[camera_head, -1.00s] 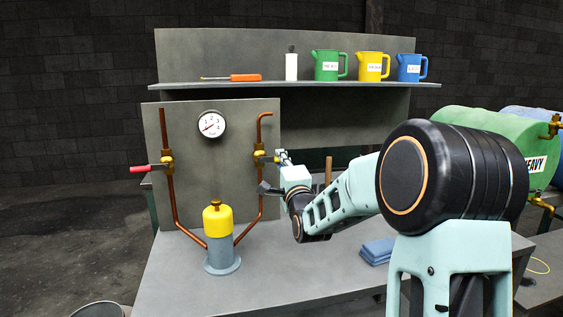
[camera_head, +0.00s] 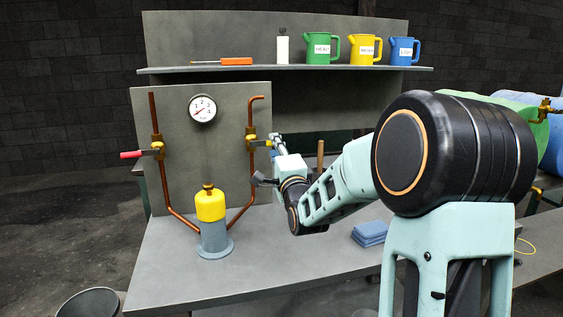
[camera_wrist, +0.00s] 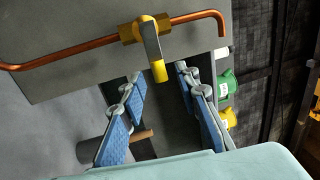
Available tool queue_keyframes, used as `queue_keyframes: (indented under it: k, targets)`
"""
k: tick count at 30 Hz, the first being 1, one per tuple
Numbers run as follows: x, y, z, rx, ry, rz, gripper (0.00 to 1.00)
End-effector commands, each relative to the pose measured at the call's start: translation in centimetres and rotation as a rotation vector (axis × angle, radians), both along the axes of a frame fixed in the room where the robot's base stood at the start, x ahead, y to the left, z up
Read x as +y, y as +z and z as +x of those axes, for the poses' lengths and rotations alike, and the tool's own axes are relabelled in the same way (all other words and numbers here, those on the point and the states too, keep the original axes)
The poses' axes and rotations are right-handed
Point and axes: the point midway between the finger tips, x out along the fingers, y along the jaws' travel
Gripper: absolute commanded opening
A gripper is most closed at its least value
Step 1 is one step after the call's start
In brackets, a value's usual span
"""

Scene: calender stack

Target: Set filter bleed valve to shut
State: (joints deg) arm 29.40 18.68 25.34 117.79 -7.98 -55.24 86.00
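A brass valve (camera_head: 251,142) with a yellow-tipped lever sits on the copper pipe at the right of the grey panel. In the wrist view its lever (camera_wrist: 157,68) stands across the pipe. My gripper (camera_head: 277,141) is just right of this valve. In the wrist view my gripper (camera_wrist: 161,80) is open, with one blue-padded finger on each side. The lever's yellow tip appears between the fingertips, with a gap to each; I cannot tell whether it is inside the grasp in depth. A second valve (camera_head: 157,146), with a red lever (camera_head: 132,154), sits on the left pipe, lever sideways.
A yellow and grey filter housing (camera_head: 213,225) stands on the bench (camera_head: 260,270) below the pipes. A gauge (camera_head: 203,109) is on the panel. A wooden handle (camera_head: 320,155) stands behind my wrist. Folded blue cloths (camera_head: 370,233) lie at right. Jugs stand on the shelf.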

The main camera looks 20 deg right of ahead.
Motion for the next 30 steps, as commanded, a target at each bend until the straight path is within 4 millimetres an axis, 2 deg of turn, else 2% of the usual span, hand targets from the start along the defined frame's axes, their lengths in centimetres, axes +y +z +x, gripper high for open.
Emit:
queue_keyframes:
  k: [9, 15, 21, 30]
  targets:
    - [0.0, -1.1, -6.0, 0.001, 0.000, -0.002, 0.29]
    - [0.0, -1.5, -8.4, -0.002, 0.000, 0.000, 0.29]
    - [0.1, -1.7, -9.2, -0.002, 0.001, 0.001, 0.29]
    - [0.1, -1.6, -9.1, -0.002, 0.002, -0.002, 0.29]
